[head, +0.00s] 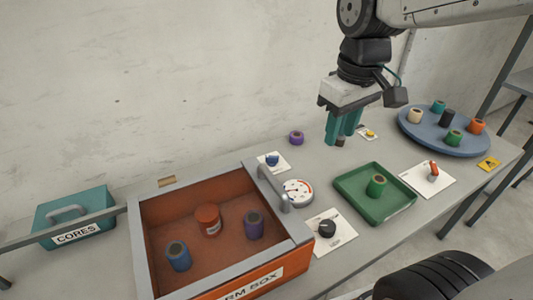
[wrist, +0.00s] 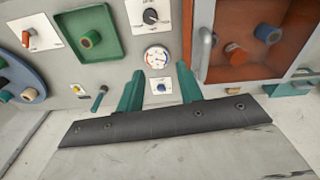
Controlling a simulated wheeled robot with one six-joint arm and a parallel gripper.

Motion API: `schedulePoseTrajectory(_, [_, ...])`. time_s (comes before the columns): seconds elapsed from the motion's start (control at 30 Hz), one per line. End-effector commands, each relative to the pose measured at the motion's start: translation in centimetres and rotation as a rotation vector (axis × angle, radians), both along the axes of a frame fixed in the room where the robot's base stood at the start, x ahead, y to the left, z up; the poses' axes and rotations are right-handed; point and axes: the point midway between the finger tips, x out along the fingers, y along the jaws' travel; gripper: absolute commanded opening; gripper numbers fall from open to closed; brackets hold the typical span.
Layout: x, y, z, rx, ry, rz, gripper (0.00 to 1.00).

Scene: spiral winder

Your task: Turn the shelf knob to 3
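A black knob (head: 326,228) sits on a square white plate with small dial marks, on the bench just right of the orange box. It also shows at the top of the wrist view (wrist: 150,17). Its marks are too small to read. No label names the shelf knob; this is the only black dial knob I see. My gripper (head: 339,135) hangs above the back of the bench, behind and apart from the knob. In the wrist view, its two teal fingers (wrist: 159,72) stand apart with nothing held between them.
A round gauge (head: 297,191) and the orange box (head: 262,285) with a raised handle lie left of the knob. A green tray (head: 349,190) with a spool lies right. A blue knob (head: 272,160), a red-orange lever (head: 433,172) and a blue turntable (head: 410,130) also stand here.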

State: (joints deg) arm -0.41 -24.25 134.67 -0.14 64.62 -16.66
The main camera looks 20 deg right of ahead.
Motion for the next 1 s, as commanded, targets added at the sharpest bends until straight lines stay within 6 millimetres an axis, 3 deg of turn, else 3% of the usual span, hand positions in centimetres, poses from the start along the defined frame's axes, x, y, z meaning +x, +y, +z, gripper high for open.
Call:
schedulePoseTrajectory(0.03, [2.5, 0.1, -0.4, -0.004, 0.014, 0.053, 0.36])
schedulePoseTrajectory(0.27, [13.3, 0.7, -3.8, -0.021, 0.037, 0.324, 0.36])
schedulePoseTrajectory(0.47, [22.0, 1.6, -9.8, -0.031, 0.058, 0.561, 0.36])
schedulePoseTrajectory(0.6, [27.1, 2.2, -15.1, -0.034, 0.069, 0.72, 0.36])
schedulePoseTrajectory(0.8, [31.5, 2.8, -21.4, -0.038, 0.079, 0.879, 0.36])
schedulePoseTrajectory(1.0, [33.0, 3.0, -24.2, -0.039, 0.08, 0.942, 0.36])
